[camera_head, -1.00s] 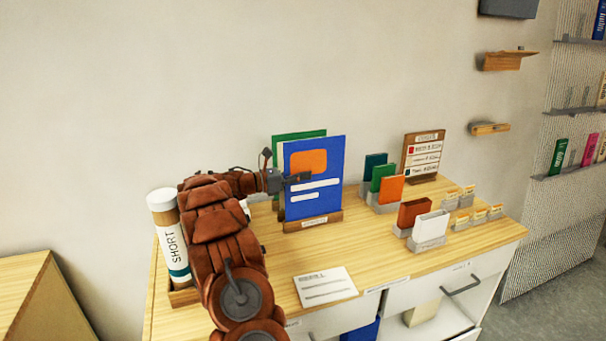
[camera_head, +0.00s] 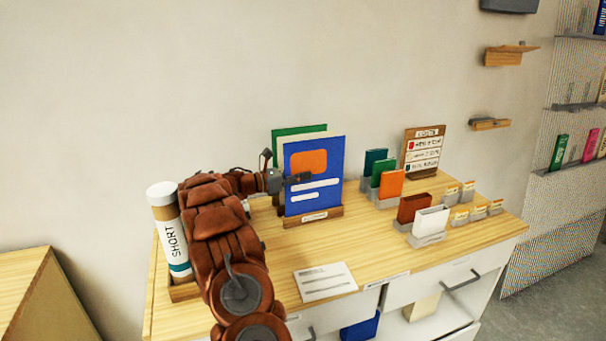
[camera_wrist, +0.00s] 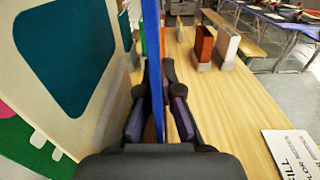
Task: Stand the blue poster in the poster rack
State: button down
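The blue poster (camera_head: 325,196), with an orange block and white bars, is upright at the wooden poster rack (camera_head: 322,216). Its lower edge is behind the rack's front lip, so I cannot tell whether it touches the bottom. My gripper (camera_head: 292,179) reaches in from the left at the poster's left edge. In the wrist view, the poster shows edge-on as a thin blue strip (camera_wrist: 153,45) between the two fingers of my gripper (camera_wrist: 156,85), which look closed on it.
A green-edged poster (camera_head: 301,132) stands close behind. A white tube (camera_head: 168,222) marked SHORT stands left. Coloured cards in holders (camera_head: 390,184), a wooden sign board (camera_head: 423,151) and a brown block (camera_head: 413,207) stand right. A flat paper card (camera_head: 325,281) lies in front.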

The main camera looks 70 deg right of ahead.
jog(key=shift+f, duration=0.25)
jog(key=c, duration=1.8)
grip_release()
jog(key=shift+c, duration=0.2)
jog(key=o, duration=0.6)
notch_tip(320, 180, up, 10)
